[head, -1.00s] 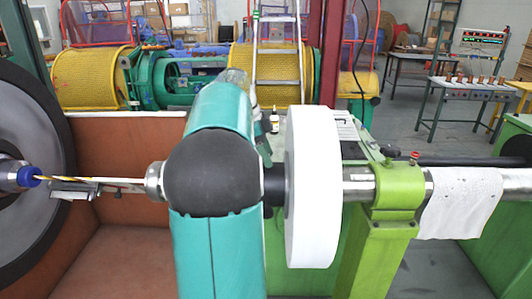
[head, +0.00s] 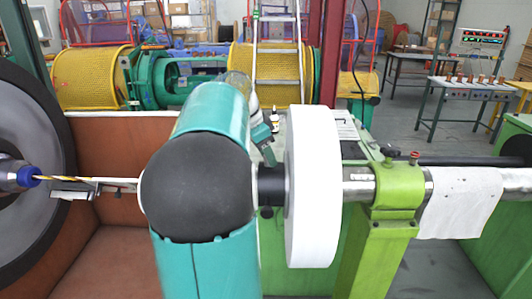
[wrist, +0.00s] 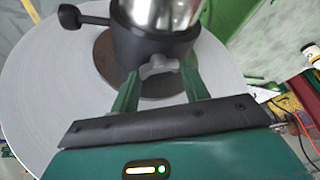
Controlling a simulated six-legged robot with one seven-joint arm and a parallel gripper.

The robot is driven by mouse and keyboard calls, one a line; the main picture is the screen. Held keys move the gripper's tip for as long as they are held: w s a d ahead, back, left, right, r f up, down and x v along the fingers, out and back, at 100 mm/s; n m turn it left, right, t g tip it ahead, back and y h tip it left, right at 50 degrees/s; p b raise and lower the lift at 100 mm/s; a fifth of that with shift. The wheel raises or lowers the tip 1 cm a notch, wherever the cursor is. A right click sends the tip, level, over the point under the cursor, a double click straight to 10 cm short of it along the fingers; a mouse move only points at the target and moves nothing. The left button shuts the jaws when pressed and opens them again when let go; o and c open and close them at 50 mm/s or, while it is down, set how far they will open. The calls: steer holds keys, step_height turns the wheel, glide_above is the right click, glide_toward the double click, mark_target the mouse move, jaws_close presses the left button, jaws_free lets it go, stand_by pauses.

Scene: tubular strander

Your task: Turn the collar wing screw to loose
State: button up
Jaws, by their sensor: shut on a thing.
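The grey collar wing screw (wrist: 158,67) is on the front of the black collar (wrist: 150,42) in the wrist view. My gripper (wrist: 161,76) has its two green fingers on either side of the wing screw and is shut on it. The collar sits around a shiny metal shaft, against the large white disc (wrist: 60,90). In the head view the black collar (head: 271,185) shows between my arm's dark joint and the white disc (head: 312,190). The wing screw and my fingertips are hidden there.
A black knob (wrist: 69,17) on a stem sticks out from the collar's left in the wrist view. A green stand (head: 395,200) holds the shaft right of the disc. A reddish-brown panel (head: 130,165) and a large dark wheel (head: 40,120) are at the left.

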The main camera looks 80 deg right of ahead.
steer(key=n+t, duration=0.1)
steer(key=n, duration=0.2)
steer(key=n+t+h, duration=0.1)
steer(key=n, duration=0.2)
steer(key=shift+s+a+n+h, duration=0.1)
steer(key=shift+s+n+h, duration=0.05)
steer(key=shift+n+h, duration=0.15)
steer(key=n+t, duration=0.2)
steer(key=n, duration=0.3)
steer(key=shift+s, duration=0.15)
steer(key=shift+n, duration=0.4)
steer(key=o, duration=1)
steer(key=v, duration=1.3)
steer(key=shift+s+a+r, duration=0.15)
steer(key=shift+s+r, duration=0.1)
steer(key=shift+r, duration=0.15)
steer(key=shift+c, duration=0.3)
